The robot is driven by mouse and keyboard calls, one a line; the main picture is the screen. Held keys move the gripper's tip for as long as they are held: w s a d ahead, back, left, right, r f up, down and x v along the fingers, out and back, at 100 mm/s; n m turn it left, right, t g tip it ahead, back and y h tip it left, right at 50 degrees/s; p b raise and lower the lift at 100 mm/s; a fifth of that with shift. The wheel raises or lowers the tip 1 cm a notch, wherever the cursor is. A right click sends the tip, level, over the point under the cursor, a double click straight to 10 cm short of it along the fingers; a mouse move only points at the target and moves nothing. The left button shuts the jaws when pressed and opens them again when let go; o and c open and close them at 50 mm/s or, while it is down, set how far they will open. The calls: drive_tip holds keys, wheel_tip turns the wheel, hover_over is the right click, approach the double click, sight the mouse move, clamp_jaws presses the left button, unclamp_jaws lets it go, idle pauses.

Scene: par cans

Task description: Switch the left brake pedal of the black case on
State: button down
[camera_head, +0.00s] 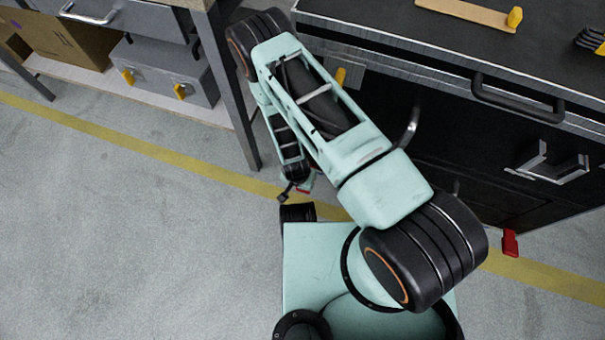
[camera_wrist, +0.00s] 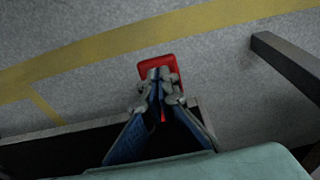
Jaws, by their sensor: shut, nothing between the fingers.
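The black case (camera_head: 468,200) stands at the right of the head view. Its left brake pedal (camera_head: 306,186) is a small red piece low at the case's left end, mostly hidden by my arm and gripper. In the wrist view the red pedal (camera_wrist: 150,66) lies directly behind my fingertips, which cover its middle. My gripper (camera_head: 286,194) is shut and empty, with its tips over the pedal; it also shows in the wrist view (camera_wrist: 161,75). I cannot tell whether the tips touch it. Another red pedal (camera_head: 510,243) sticks out at the case's right, in plain view.
A workbench with a grey metal leg (camera_head: 232,100) stands left of the case, close to my arm. Grey boxes with yellow latches (camera_head: 165,75) sit on its lower shelf. The concrete floor (camera_head: 130,220) with a yellow line is clear at the left.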

drive_tip(key=shift+s+f+b, duration=0.25)
drive_tip(key=shift+f+b, duration=0.25)
drive_tip(key=shift+f, duration=0.4)
